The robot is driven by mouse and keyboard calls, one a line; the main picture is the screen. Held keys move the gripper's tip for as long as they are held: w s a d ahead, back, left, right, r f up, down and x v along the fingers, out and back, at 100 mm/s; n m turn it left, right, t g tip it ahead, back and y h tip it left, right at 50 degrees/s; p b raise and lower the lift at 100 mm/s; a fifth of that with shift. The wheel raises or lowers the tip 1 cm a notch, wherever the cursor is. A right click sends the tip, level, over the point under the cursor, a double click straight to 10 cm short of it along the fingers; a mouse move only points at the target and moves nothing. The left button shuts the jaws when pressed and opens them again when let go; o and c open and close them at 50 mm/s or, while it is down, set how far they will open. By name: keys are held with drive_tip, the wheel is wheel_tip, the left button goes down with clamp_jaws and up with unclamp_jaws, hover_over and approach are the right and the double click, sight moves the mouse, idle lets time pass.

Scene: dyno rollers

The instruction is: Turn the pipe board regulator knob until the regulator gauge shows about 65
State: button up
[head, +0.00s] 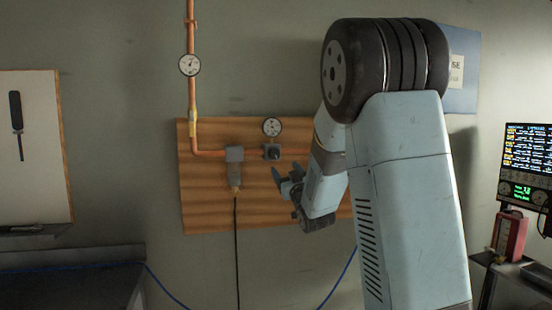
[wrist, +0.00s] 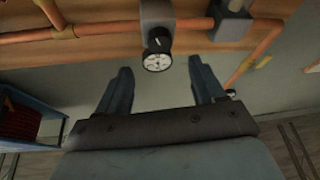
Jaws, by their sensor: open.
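The regulator knob (head: 272,153) is a small dark knob on a grey block on the wooden pipe board (head: 205,205). The regulator gauge (head: 272,127) is a round white dial just above it; its reading is too small to make out. My gripper (head: 286,172) is open and empty, below and right of the knob, and apart from it. In the wrist view the dark knob (wrist: 159,39) and white gauge face (wrist: 157,62) lie ahead of my gripper (wrist: 158,66), about midway between its two spread fingers.
Copper pipe (head: 207,153) runs along the board, with a grey filter unit (head: 235,165) left of the knob. A second gauge (head: 189,64) sits on the vertical pipe. A black hose hangs below the filter. A lit monitor (head: 527,150) stands at the right.

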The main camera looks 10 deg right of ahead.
sight(275, 155)
drive_tip(key=x, duration=0.9)
drive_tip(key=shift+w, duration=0.15)
drive_tip(key=shift+c, duration=0.2)
drive_tip(key=c, duration=1)
drive_tip(key=shift+n+g+y, duration=0.3)
drive_tip(key=shift+n+y, duration=0.6)
drive_tip(key=shift+n, duration=0.8)
drive_tip(key=o, duration=1)
drive_tip(key=shift+o, duration=0.2)
drive_tip(key=v, duration=1.3)
drive_tip(key=shift+s, duration=0.35)
